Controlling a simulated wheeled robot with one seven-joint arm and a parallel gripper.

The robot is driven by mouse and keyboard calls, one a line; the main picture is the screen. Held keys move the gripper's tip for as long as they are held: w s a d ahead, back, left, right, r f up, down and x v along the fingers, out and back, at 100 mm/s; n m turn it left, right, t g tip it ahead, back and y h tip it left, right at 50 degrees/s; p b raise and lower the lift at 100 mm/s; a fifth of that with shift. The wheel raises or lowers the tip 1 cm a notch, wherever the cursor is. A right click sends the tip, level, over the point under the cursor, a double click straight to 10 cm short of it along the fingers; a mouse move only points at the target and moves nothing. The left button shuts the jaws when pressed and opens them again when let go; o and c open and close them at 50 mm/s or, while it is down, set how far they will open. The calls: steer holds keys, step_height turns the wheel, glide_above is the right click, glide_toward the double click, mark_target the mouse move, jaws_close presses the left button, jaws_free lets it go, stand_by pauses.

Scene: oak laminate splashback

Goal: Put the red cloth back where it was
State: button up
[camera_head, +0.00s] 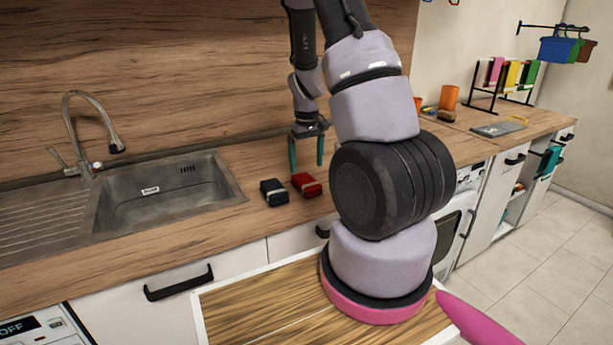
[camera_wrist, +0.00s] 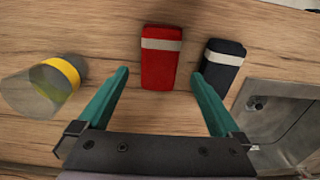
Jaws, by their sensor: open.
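The red cloth (camera_head: 306,184) is a small folded bundle with a pale band, lying on the wooden counter to the right of the sink. It also shows in the wrist view (camera_wrist: 161,58), ahead of and between my fingertips. My gripper (camera_head: 306,153) has two teal fingers, spread open and empty, just above and behind the cloth in the head view. In the wrist view my gripper (camera_wrist: 158,80) has a finger on each side of the cloth's near end, and the cloth is not held.
A dark folded cloth (camera_head: 273,192) with a pale band lies just left of the red one. The steel sink (camera_head: 165,192) is further left.

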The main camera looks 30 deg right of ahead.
step_height(320, 180, up, 5)
step_height(320, 180, up, 17)
steer(key=m+t+y, duration=0.2)
steer(key=t, duration=0.1)
glide_above(306, 180)
steer(key=s+a, duration=0.6)
steer(key=a, duration=0.1)
steer(key=s+a+r+m+t, duration=0.1)
steer(key=s+a+r+t, duration=0.1)
steer(key=s+r, duration=0.3)
steer(key=s+a+r+m+t, duration=0.1)
steer(key=s+a+r, duration=0.3)
steer(key=s, duration=0.4)
steer(key=shift+s+r+m+t, duration=0.3)
steer(key=shift+r+t, duration=0.3)
steer(key=shift+r, duration=0.05)
steer(key=shift+a, duration=0.1)
